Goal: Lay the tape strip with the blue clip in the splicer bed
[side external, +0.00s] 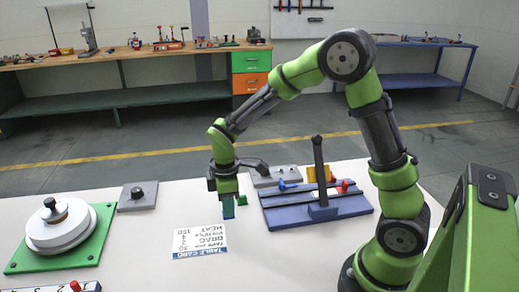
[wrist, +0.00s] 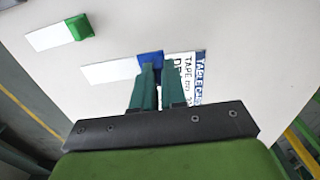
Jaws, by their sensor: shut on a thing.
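My gripper (wrist: 158,72) is shut on the blue clip (wrist: 150,57), which sits at one end of a white tape strip (wrist: 108,73). The strip extends left from the clip in the wrist view. In the side view my gripper (side external: 228,213) points down at the white table, left of the splicer; the strip cannot be made out there. I cannot tell whether the strip touches the table. The splicer bed (side external: 283,213) is a blue base with an upright black lever, a blue knob and a red knob. It is not in the wrist view.
A second strip (wrist: 48,37) with a green clip (wrist: 79,27) lies on the table nearby. A printed table card (side external: 200,241) lies in front of my gripper. A white reel on a green plate (side external: 22,258) stands left. A grey block (side external: 138,203) and grey plate (side external: 262,181) stand behind.

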